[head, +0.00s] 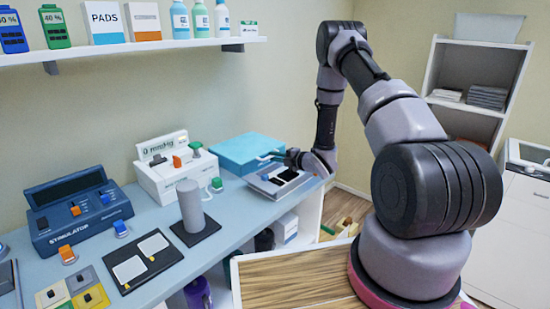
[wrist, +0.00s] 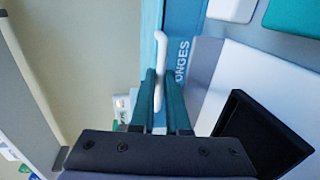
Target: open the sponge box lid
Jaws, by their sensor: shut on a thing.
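The sponge box (head: 243,154) is a blue box on the counter, at the back right in the head view. Its blue side with the letters "ONGES" shows in the wrist view (wrist: 184,48). A thin white handle (wrist: 161,42) runs along that side. My gripper (head: 278,156) is at the box's right front edge. In the wrist view my gripper's fingers (wrist: 159,88) are closed on the lower end of the white handle. In the head view the box top looks flat and down; any small gap under the lid cannot be made out.
A grey device with a dark panel (head: 270,184) lies on the counter just below my gripper. A white pressure unit (head: 174,170) and a grey cylinder (head: 189,207) stand left of it. A wall shelf (head: 145,48) with bottles hangs above. A wooden-topped table (head: 290,283) is in front.

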